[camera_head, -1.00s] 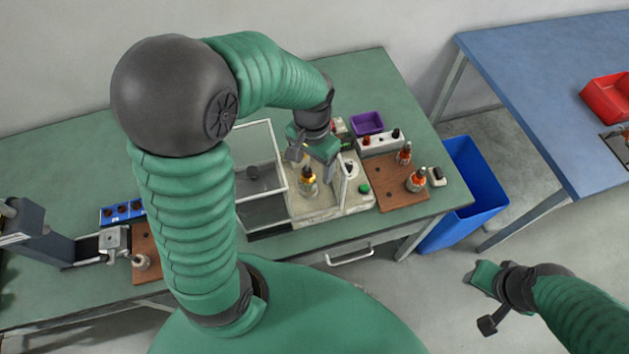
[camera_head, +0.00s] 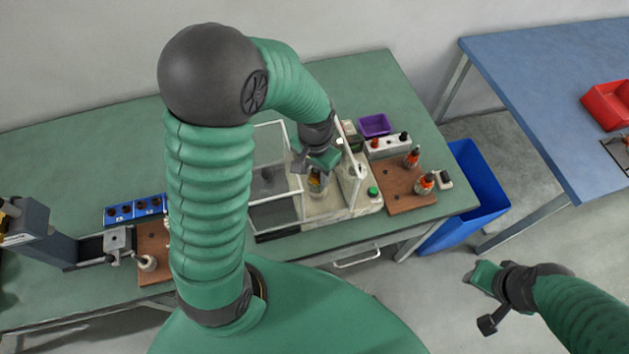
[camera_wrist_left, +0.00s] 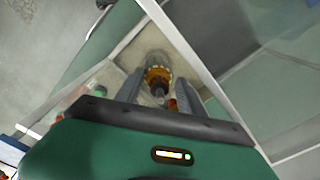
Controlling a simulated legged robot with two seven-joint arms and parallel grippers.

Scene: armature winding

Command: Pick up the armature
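The armature (camera_head: 316,186), with a copper-orange winding, stands in the light-coloured winding machine (camera_head: 345,208) on the green table. My left gripper (camera_head: 317,172) is right above it in the head view and hides its upper part. In the left wrist view, the armature (camera_wrist_left: 158,76) sits between the two grey fingers of my left gripper (camera_wrist_left: 159,92). The fingers are spread, with visible gaps to the armature. My right gripper (camera_head: 482,280) hangs over the floor at the lower right, away from the table. Its finger opening is not clear.
A white-framed clear guard (camera_head: 298,160) stands close to my left gripper. A brown board (camera_head: 405,190) with more armatures lies to the right. A purple bin (camera_head: 374,124) and a blue floor bin (camera_head: 480,190) are nearby. The table's back left is clear.

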